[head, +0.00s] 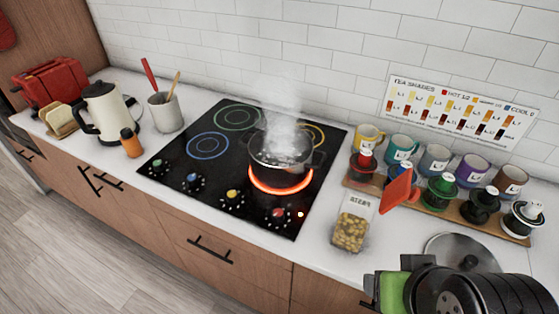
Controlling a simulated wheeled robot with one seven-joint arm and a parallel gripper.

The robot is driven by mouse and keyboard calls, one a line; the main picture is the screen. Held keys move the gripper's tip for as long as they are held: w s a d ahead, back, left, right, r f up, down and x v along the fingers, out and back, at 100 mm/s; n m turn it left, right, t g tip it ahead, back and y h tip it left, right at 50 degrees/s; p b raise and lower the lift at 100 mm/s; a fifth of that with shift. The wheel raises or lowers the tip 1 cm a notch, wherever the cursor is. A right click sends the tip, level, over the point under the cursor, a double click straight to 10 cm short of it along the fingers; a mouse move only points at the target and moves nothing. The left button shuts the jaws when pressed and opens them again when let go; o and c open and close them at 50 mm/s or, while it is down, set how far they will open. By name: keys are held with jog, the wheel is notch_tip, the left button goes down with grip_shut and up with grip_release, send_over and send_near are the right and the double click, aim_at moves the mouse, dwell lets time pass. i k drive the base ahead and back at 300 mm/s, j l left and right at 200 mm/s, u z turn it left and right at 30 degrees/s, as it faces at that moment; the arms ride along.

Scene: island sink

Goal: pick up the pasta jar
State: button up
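The pasta jar (350,234) is a small clear container of yellow-brown pieces with a pale top bearing dark lettering. It stands upright on the white counter, just right of the black cooktop and in front of the mug rack. My gripper (397,287) seems to be at the lower right, where dark parts of my arm show around a green patch. It is to the right of the jar and nearer to me, apart from it in the picture. I cannot make out its fingers or whether it holds anything.
A steaming pot (281,158) sits on a glowing red burner of the cooktop (190,160), left of the jar. A red spatula-like piece (398,190) and a wooden rack (445,210) with several colored-lidded items stand behind right. A metal lid (470,248) lies near my arm.

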aim_at(359, 205)
jog(key=k+l+u, duration=0.1)
jog(key=l+u, duration=0.3)
jog(key=k+l+u, duration=0.15)
jog(key=u, duration=0.3)
jog(key=k+l+u, duration=0.2)
jog(key=u, duration=0.2)
jog(key=k+l+u, duration=0.25)
jog(key=u, duration=0.2)
jog(key=k+l+u, duration=0.15)
jog(key=u, duration=0.25)
jog(key=i+j, duration=0.1)
jog(key=i, duration=0.3)
